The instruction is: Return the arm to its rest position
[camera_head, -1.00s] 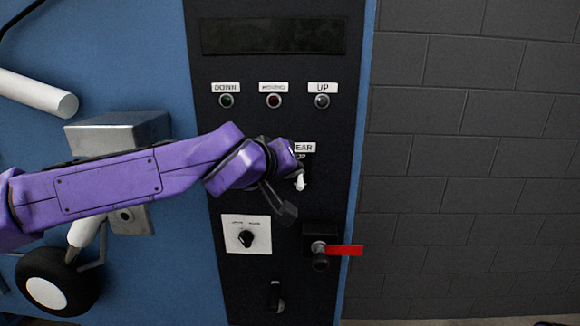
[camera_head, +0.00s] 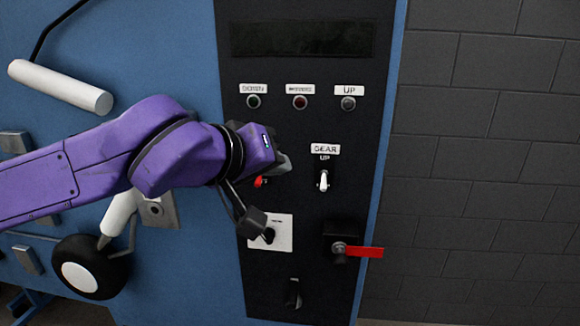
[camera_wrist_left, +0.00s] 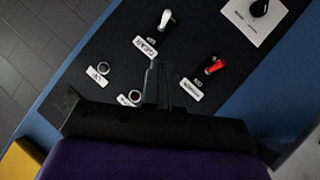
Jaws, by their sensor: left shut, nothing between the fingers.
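My left arm (camera_head: 130,155) comes in from the left in the head view, purple and bent, across the blue panel. Its left gripper (camera_head: 284,164) is in front of the black control panel (camera_head: 310,225), left of the white-tipped gear lever (camera_head: 323,181) and apart from it. In the left wrist view the gripper (camera_wrist_left: 158,70) is shut and empty, its fingers between the gear lever (camera_wrist_left: 165,20) and a red-tipped switch (camera_wrist_left: 215,67). That switch shows partly below the gripper in the head view (camera_head: 261,182). My right gripper is not in view.
A red handle (camera_head: 364,252) sticks out at the panel's right edge. A black knob on a white plate (camera_head: 283,225) is below the gripper. A wheel (camera_head: 92,266) and a white cylinder (camera_head: 62,87) are at left. A grey block wall (camera_head: 480,180) stands at right.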

